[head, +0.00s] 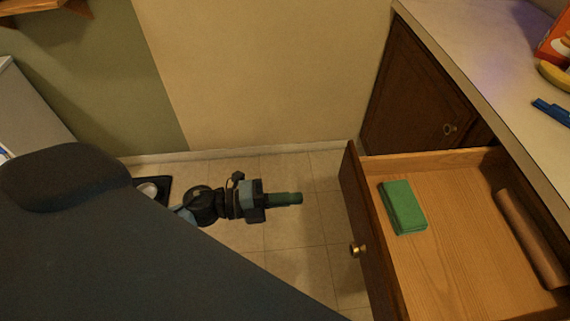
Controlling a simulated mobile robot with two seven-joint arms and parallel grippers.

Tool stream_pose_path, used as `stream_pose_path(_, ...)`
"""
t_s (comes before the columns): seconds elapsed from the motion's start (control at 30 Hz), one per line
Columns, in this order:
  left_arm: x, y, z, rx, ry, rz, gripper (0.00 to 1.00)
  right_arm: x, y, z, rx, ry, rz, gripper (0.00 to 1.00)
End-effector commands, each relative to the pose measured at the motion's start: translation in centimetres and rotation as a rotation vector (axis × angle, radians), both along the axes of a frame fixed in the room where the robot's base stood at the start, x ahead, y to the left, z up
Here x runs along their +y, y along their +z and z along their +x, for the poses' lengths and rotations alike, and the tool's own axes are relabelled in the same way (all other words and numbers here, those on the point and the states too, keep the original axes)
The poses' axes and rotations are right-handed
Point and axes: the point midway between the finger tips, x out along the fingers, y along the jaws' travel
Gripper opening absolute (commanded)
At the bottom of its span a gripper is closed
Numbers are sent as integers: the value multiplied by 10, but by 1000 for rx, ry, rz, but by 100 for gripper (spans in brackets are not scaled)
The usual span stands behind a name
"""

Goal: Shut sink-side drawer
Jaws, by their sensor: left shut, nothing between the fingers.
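The wooden sink-side drawer (450,254) stands pulled out from under the counter at the right. Its dark front panel (352,215) faces left and carries a round brass knob (358,250). Inside the drawer lie a green block-like item (403,207) and a brown cylinder (530,238). My left gripper (299,198) is shut and empty. It points right and shows to the left of the drawer front, with a gap between them in the picture. My right gripper is not in view.
The counter (480,70) runs above the drawer on the right, with a banana (553,75), a blue item (552,111) and a red box (556,40) on it. A dark cabinet door (415,95) is behind the drawer. Tiled floor (300,240) shows between my gripper and the drawer.

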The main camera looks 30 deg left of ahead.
Motion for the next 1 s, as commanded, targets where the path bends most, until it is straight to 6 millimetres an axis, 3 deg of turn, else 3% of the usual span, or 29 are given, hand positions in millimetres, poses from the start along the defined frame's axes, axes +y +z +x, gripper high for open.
stream_pose_path(0.3,-49,3,36,-3,0,-4,0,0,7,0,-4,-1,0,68)
stream_pose_path(0.5,-72,2,53,-2,1,-2,0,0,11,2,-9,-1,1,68)
stream_pose_path(1.0,-83,0,60,1,0,-1,0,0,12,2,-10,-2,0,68)
